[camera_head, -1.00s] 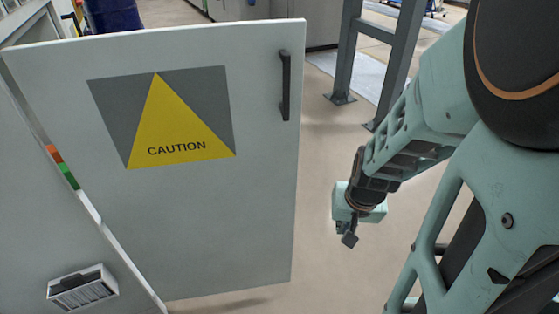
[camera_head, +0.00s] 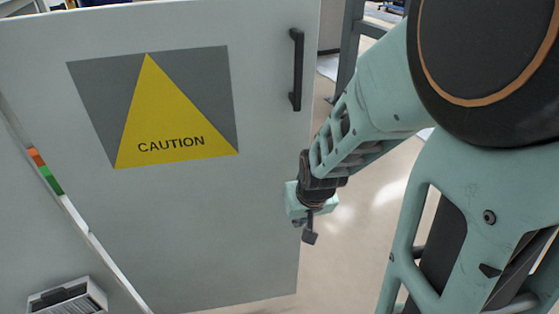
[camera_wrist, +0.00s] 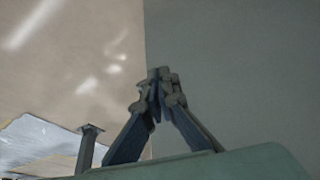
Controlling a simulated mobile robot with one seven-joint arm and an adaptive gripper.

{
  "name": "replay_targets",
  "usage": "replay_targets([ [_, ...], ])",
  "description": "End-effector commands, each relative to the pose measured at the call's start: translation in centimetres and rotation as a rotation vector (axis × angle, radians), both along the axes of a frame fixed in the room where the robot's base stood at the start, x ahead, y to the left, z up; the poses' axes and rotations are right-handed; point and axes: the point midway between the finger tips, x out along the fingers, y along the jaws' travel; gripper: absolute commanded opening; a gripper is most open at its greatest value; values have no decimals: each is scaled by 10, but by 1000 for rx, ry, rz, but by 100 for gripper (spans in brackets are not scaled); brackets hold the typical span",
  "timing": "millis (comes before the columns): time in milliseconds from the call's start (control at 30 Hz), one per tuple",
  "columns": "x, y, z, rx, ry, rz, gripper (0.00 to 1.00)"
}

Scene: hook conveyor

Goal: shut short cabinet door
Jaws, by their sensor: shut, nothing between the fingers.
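The short cabinet door (camera_head: 200,220) is a pale grey panel standing open, with a yellow caution sign (camera_head: 165,120) and a black vertical handle (camera_head: 296,70) near its right edge. My gripper (camera_head: 309,235) is shut and empty, in front of the door's right edge in the head view, below the handle. In the wrist view my shut gripper (camera_wrist: 159,75) is in line with the door's edge, with the door panel (camera_wrist: 240,70) filling the right side. I cannot tell whether the fingers touch the door.
The cabinet body (camera_head: 40,230) is at the left, with a vent box (camera_head: 68,298) low on it. A grey metal post (camera_head: 350,40) stands behind the door at the upper right. Bare floor (camera_head: 345,225) shows right of the door.

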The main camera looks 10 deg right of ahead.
Motion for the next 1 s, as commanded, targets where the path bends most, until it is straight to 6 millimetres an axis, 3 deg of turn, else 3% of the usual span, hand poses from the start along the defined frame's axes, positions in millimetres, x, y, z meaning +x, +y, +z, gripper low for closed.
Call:
replay_targets([
  [33,3,0,-13,0,0,0,0],
  [200,11,0,-33,0,0,1,0],
  [500,47,2,-27,0,0,1,0],
  [1000,52,2,-26,0,0,2,0],
])
